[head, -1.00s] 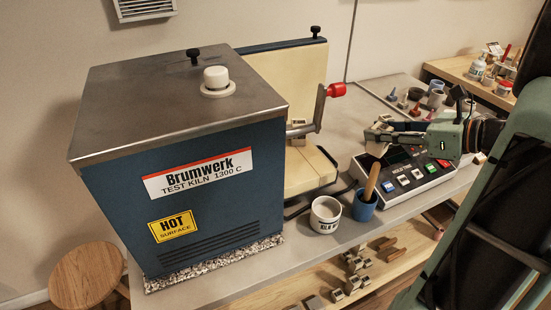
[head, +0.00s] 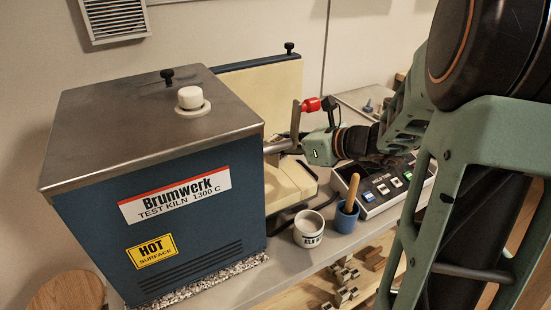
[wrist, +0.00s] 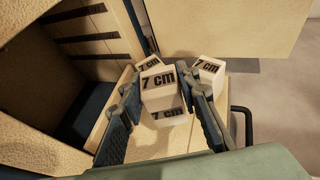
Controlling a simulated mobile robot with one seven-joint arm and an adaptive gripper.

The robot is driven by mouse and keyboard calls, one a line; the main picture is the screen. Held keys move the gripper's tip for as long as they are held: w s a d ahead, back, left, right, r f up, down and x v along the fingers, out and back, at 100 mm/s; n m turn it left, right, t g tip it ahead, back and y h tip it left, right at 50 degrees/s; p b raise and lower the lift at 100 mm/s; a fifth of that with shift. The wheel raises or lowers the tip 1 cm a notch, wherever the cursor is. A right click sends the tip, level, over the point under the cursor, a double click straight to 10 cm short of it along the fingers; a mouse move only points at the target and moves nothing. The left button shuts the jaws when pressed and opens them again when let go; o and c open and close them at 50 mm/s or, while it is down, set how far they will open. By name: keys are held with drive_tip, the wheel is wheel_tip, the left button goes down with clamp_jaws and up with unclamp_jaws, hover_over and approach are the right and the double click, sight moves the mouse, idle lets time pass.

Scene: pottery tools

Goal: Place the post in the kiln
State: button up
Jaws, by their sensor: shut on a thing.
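In the wrist view my gripper (wrist: 163,105) is shut on a pale post marked "7 cm" (wrist: 158,84). Other pale "7 cm" posts show close by, one to the right (wrist: 210,70) and one partly hidden behind the held post. The open kiln chamber (wrist: 50,60) is on the left, dark inside, and the held post is outside it, to its right. In the head view the blue kiln (head: 165,205) has its opening on the right side. My gripper's body (head: 320,148) is there, by the door latch; its fingertips and the post are hidden.
The open kiln door (head: 275,90) stands behind my gripper. A red-knobbed latch (head: 311,105) is very close to it. On the bench in front are a white cup (head: 309,229), a blue cup with a wooden handle (head: 346,218) and a control box (head: 385,185).

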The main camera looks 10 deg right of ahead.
sight(283, 159)
wheel_tip(283, 159, down, 4)
drive_tip(key=shift+b, duration=0.35)
drive_tip(key=shift+w+a+f, duration=0.1)
drive_tip(key=shift+a+f, duration=0.1)
drive_tip(key=shift+a, duration=0.05)
drive_tip(key=shift+f, duration=0.15)
drive_tip(key=o, duration=1.3)
